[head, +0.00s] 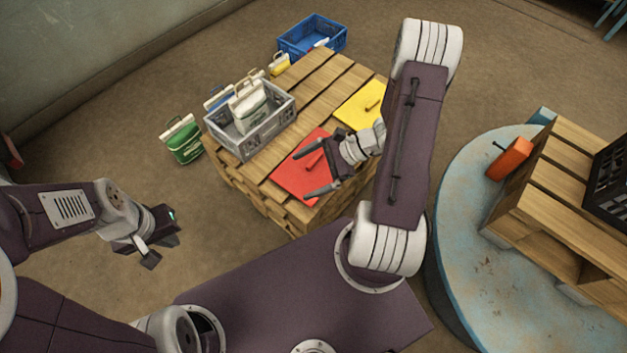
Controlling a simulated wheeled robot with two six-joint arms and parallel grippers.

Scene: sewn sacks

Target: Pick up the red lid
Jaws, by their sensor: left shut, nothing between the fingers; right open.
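The red lid (292,177) is a flat square panel with a raised bar handle (314,161), lying on the wooden pallet stack (276,133). My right gripper (305,173) is open over the lid, its two fingers spread with the handle showing between them. Part of the lid is hidden under the gripper. I cannot tell whether the fingers touch the lid. My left gripper (158,252) is shut and empty, off to the left over the bare floor, away from the pallet stack.
A yellow lid (350,107) lies behind the red one. A grey crate (262,138) with sacks stands at the pallet stack's left. A green sack (183,151) and a blue crate (332,43) are on the floor. A round blue platform (458,230) with another pallet is at right.

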